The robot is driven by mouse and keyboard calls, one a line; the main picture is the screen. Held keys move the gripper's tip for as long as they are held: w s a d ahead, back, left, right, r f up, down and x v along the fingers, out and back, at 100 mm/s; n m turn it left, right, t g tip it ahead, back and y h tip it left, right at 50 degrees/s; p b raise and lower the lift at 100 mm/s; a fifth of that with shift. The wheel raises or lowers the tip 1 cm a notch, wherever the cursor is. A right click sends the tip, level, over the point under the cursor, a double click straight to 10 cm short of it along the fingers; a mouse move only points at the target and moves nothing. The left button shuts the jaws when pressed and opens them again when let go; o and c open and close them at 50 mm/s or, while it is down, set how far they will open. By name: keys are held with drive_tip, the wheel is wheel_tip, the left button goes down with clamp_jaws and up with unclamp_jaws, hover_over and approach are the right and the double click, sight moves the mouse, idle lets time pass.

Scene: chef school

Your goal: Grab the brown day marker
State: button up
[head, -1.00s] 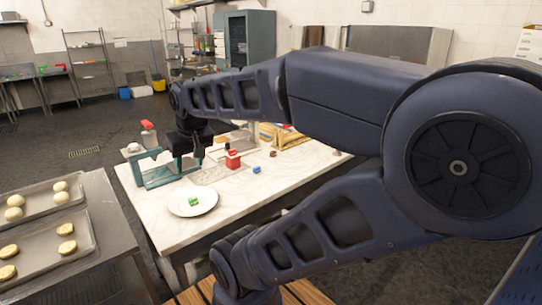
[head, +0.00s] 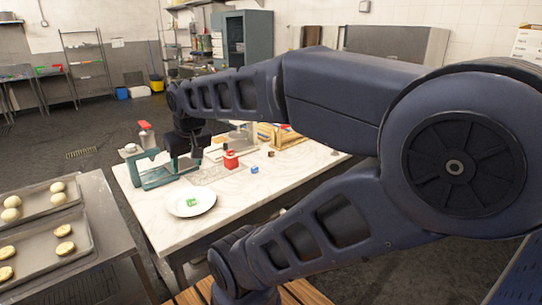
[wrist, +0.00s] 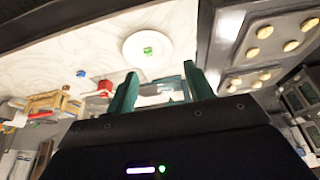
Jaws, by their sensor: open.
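A small brown block (head: 271,154), which looks like the brown day marker, lies on the white marble table (head: 238,190), right of a blue block and a red block. I cannot pick it out clearly in the wrist view. My gripper (head: 190,165) is over the left part of the table, to the left of the brown block and well apart from it. In the wrist view my gripper (wrist: 161,93) has its two green fingers spread with nothing held between them.
A white plate (head: 190,201) holds a green block (head: 192,202). The blue block (head: 255,169) and red block (head: 231,160) stand nearby. A teal stand (head: 150,176) is beside my gripper. A wooden rack (head: 290,139) is at the back. Trays of dough (head: 45,250) are at left.

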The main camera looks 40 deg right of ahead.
drive_tip(key=n+g+h, duration=0.3)
drive_tip(key=n+h, duration=0.7)
drive_tip(key=n, duration=1)
hover_over(271, 151)
drive_tip(key=s+a, duration=0.2)
drive_tip(key=a, duration=0.7)
wheel_tip(271, 151, down, 23)
drive_tip(key=shift+s+d+r, duration=0.1)
drive_tip(key=shift+s, duration=0.05)
drive_tip(key=x, duration=0.5)
drive_tip(key=shift+d, duration=0.2)
drive_tip(key=shift+w+x, duration=0.15)
drive_tip(key=shift+x, duration=1.3)
drive_tip(key=shift+w+x, duration=0.2)
drive_tip(key=shift+x, duration=1.25)
drive_tip(key=shift+c, duration=0.2)
